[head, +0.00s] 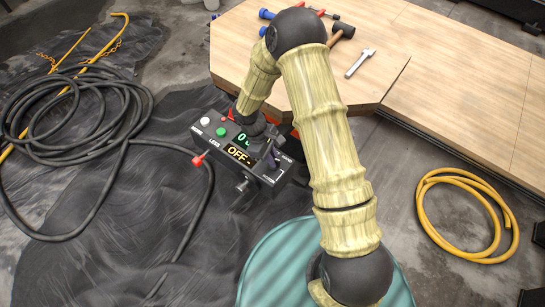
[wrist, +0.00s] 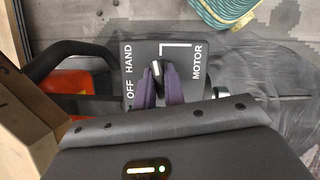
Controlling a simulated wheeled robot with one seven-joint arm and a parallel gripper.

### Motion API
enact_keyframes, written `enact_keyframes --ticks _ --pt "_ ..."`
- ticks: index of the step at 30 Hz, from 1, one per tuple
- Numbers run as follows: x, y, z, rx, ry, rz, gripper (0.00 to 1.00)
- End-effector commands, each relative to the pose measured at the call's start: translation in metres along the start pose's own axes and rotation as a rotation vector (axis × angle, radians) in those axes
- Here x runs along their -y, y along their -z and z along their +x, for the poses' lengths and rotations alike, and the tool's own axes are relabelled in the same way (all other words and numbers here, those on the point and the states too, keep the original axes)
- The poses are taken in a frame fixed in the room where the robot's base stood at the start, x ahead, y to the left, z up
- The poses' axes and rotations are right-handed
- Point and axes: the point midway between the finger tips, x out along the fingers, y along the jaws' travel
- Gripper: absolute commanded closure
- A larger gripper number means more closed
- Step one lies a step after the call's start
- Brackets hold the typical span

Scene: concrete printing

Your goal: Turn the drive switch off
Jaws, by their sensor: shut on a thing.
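The drive switch is a dark knob with a white mark (wrist: 156,67), on a black plate (wrist: 182,55) lettered OFF, HAND and MOTOR. In the wrist view the white mark points up the picture, tilted slightly left, nearer HAND than OFF. My gripper (wrist: 160,84) has its two purple fingers shut on the knob, one on each side; they hide much of it. In the head view my gripper (head: 271,155) is at the right end of the black control box (head: 216,150), and my arm partly covers it. A display on the box reads OFF (head: 239,155).
A wooden bench (head: 440,75) with a wrench (head: 360,63) stands behind. Black hose (head: 75,238) lies left, yellow hose (head: 430,180) right, and a teal drum (head: 275,265) in front.

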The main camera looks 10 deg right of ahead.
Motion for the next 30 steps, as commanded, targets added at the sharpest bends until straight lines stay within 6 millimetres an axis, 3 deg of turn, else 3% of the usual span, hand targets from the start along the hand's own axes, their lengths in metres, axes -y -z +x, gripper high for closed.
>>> enact_keyframes --ticks 30 --pt "0.0041 0.0014 0.003 -0.003 -0.359 -0.854 1.0"
